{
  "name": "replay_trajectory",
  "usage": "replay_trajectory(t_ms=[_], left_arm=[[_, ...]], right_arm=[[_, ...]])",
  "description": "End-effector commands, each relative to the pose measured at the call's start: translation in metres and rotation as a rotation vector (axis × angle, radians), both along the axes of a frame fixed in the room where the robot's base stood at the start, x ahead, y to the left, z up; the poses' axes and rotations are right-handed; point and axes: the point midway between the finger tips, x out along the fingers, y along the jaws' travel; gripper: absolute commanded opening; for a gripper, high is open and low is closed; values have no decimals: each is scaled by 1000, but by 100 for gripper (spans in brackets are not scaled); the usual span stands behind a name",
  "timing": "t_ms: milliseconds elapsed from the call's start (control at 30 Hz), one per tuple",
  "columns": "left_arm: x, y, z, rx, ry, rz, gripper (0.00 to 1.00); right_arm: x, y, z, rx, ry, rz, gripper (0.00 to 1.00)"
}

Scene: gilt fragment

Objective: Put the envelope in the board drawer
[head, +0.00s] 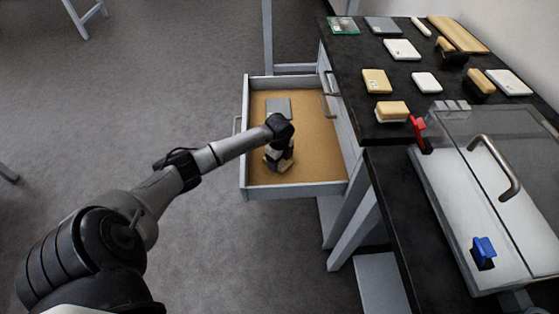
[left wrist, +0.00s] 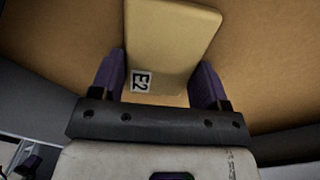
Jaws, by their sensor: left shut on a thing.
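The board drawer (head: 325,160) is pulled open beside the dark counter, with a tan floor and pale grey walls. My left gripper (head: 279,162) reaches down into it, near the front part in the head view. In the left wrist view, the gripper (left wrist: 165,80) is shut on the envelope (left wrist: 170,45), a flat cream piece with a white "E2" label. The drawer's tan floor lies behind the envelope. I cannot tell whether the envelope touches that floor. In the head view my gripper mostly hides it. My right gripper is not in view.
A grey flat piece (head: 278,107) lies in the drawer's far part. Several small boxes and blocks, such as a cream block (head: 393,110), stand on the dark counter (head: 345,95). A white lidded unit with a metal handle (head: 495,165) and red and blue clips is at right.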

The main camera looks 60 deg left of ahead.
Motion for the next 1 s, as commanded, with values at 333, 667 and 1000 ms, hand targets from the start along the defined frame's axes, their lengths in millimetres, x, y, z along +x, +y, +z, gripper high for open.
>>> replay_trajectory(t_ms=[333, 667, 1000], left_arm=[[0, 0, -3, 0, 1, 0, 76], [0, 0, -3, 0, 1, 0, 94], [0, 0, 25, 1, -1, -2, 94]], right_arm=[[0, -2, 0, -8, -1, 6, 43], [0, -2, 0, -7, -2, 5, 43], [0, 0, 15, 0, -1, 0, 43]])
